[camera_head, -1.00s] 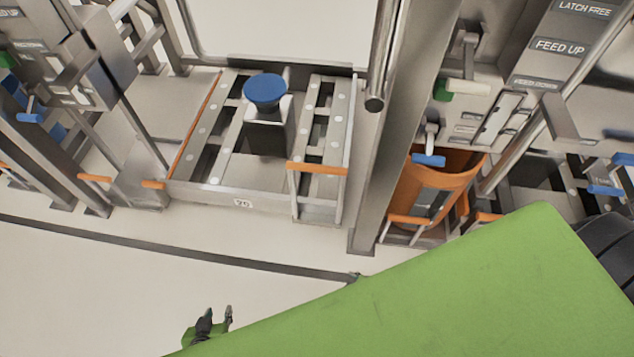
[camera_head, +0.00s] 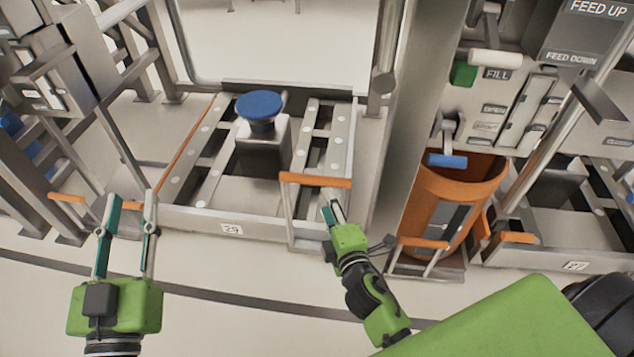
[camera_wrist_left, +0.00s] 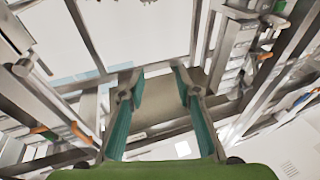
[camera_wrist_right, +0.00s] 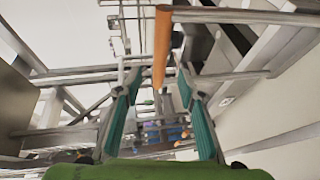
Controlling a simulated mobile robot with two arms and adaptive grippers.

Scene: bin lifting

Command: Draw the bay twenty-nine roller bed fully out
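The bay 29 roller bed (camera_head: 195,219) is a grey frame with pale rollers and a "29" plate on its front edge. My left gripper (camera_head: 130,198) is open and empty in front of that corner. My right gripper (camera_head: 331,204) is open just below the right handle. In the right wrist view an orange bar (camera_wrist_right: 162,45) runs down between the open fingers, which are apart from it.
A blue-topped post (camera_head: 261,108) stands on the bed. An orange bin (camera_head: 455,200) stands right of a grey upright, under a panel with levers. Another bed, bay 27 (camera_head: 577,266), lies further right. Open floor with a dark line lies in front.

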